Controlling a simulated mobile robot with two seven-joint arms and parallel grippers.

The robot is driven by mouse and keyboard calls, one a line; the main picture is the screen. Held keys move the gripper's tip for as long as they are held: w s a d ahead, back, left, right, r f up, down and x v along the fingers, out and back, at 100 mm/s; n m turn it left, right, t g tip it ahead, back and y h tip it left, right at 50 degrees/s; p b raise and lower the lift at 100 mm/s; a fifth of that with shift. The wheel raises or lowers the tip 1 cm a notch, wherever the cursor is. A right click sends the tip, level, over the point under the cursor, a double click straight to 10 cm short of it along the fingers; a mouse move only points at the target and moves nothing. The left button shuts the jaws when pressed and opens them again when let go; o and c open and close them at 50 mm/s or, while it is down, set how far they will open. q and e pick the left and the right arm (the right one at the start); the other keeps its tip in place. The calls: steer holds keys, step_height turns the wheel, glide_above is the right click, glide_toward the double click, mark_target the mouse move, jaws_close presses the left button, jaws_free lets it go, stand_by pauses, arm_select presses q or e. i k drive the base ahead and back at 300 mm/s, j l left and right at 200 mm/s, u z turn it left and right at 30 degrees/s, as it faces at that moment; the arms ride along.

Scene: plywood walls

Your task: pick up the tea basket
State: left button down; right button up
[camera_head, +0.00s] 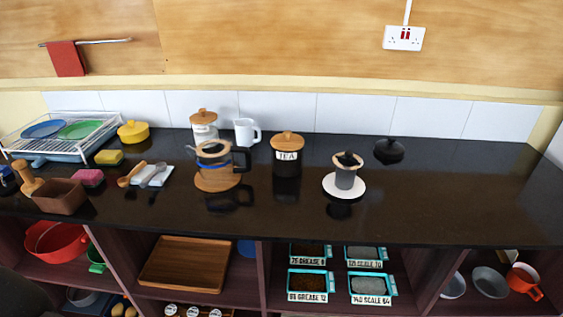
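A small grey basket (345,178) with a dark knob and a tan rim on top stands upright on a round white saucer (331,190), right of the counter's middle. It looks like the tea basket. A glass teapot (213,160) with a black handle and a blue band stands on a round wooden coaster (216,182) to its left. A dark jar (287,168) labelled TEA, with a wooden lid, stands between them. A black lid-like object (389,151) lies behind and right of the basket. Neither of my grippers is in view.
The dark counter (455,190) is clear at the right and along its front edge. A white jug (245,132) and a wooden-lidded canister (204,126) stand behind the teapot. A dish rack (60,135) and a brown box (60,196) fill the left end. Shelves with labelled tubs lie below.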

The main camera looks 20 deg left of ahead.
mark_target(347, 163)
steer(key=i+l+u, duration=0.15)
steer(key=l, duration=0.95)
steer(key=l+u, duration=0.1)
steer(key=l, duration=1.05)
